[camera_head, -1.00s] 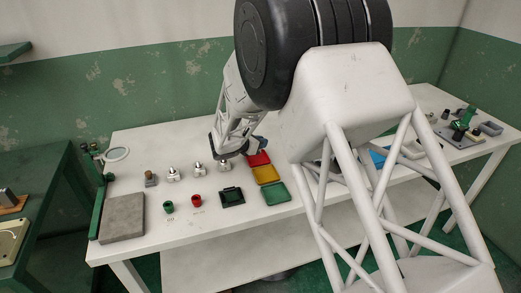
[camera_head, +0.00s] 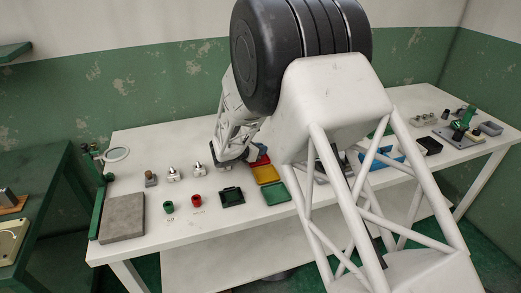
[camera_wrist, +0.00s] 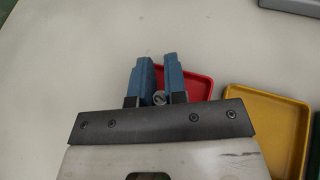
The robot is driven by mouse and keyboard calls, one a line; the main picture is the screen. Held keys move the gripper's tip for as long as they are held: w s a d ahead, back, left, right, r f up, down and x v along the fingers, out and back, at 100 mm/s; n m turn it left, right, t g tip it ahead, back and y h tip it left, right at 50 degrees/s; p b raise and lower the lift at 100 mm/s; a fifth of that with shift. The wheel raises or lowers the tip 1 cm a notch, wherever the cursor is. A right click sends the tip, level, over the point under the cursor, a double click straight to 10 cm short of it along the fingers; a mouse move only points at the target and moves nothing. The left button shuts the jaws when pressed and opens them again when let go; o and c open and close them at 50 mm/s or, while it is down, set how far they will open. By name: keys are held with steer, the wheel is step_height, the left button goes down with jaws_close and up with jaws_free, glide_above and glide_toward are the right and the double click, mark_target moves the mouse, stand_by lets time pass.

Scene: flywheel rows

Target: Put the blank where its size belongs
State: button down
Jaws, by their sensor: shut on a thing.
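My gripper (camera_head: 229,162) is low over the white table, at the right end of a row of small metal pieces. In the wrist view its two blue fingers (camera_wrist: 158,66) are shut on a small round grey metal blank (camera_wrist: 160,97), seen nearly end-on. Whether the blank touches anything below is hidden. To the left in the row stand two silver pieces (camera_head: 173,173) (camera_head: 198,170) and a brownish-grey piece (camera_head: 151,179). A red tray (camera_wrist: 197,88) lies beside and partly behind the fingers.
A yellow tray (camera_head: 265,174) and a green tray (camera_head: 277,192) lie right of my gripper. A black tray (camera_head: 232,197), a red cup (camera_head: 196,200) and a green cup (camera_head: 168,206) stand in front. A grey slab (camera_head: 122,217) lies at left. My arm hides the middle.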

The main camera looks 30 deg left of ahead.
steer(key=shift+f, duration=0.15)
steer(key=c, duration=1.2)
jaws_free()
steer(key=shift+o, duration=0.2)
steer(key=shift+s+a+r, duration=0.1)
steer(key=shift+s+r, duration=0.05)
steer(key=shift+r, duration=0.05)
steer(key=v, duration=1.1)
steer(key=shift+s+a+r, duration=0.1)
steer(key=shift+s, duration=0.15)
